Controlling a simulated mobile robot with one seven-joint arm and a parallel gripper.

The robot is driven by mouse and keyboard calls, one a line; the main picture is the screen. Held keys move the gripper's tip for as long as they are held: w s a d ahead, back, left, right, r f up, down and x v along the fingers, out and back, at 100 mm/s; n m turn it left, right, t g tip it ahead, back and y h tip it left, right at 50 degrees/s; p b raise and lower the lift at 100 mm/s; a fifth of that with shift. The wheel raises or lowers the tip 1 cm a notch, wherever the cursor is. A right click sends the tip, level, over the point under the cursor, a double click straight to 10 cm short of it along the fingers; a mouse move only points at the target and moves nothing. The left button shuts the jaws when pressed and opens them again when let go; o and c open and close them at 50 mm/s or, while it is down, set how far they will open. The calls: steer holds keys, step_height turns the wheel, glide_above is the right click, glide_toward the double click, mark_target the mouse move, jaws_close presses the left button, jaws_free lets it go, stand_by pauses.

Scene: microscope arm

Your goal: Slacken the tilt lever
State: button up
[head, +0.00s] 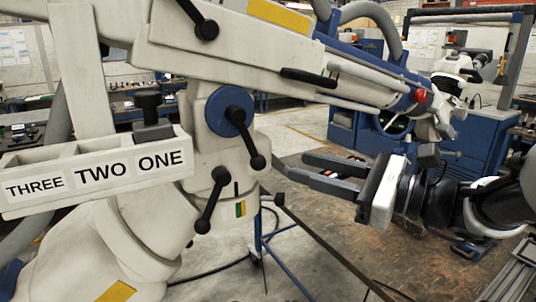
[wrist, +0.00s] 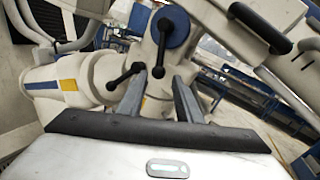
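A white microscope arm fills the left of the head view. A black lever with a ball knob (head: 257,162) hangs from a blue disc (head: 228,110). A second black lever (head: 210,202) slants down to a ball knob below it, beside a small coloured mark (head: 240,208). I cannot tell for certain which is the tilt lever. My gripper (head: 297,166) is open and empty, right of the disc lever's knob and apart from it. In the wrist view, that knob (wrist: 158,72) shows between the fingertips (wrist: 160,77), and the second lever's knob (wrist: 111,85) lies left of them.
A white holder (head: 95,190) marked THREE, TWO, ONE is at left, with a black knobbed piece (head: 150,115) standing in it. Another black lever (head: 203,25) and a black handle (head: 308,77) sit higher on the arm.

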mark_target(258, 155)
steer(key=x, duration=1.2)
steer(key=shift+w+a, duration=0.1)
steer(key=shift+a, duration=0.25)
jaws_close()
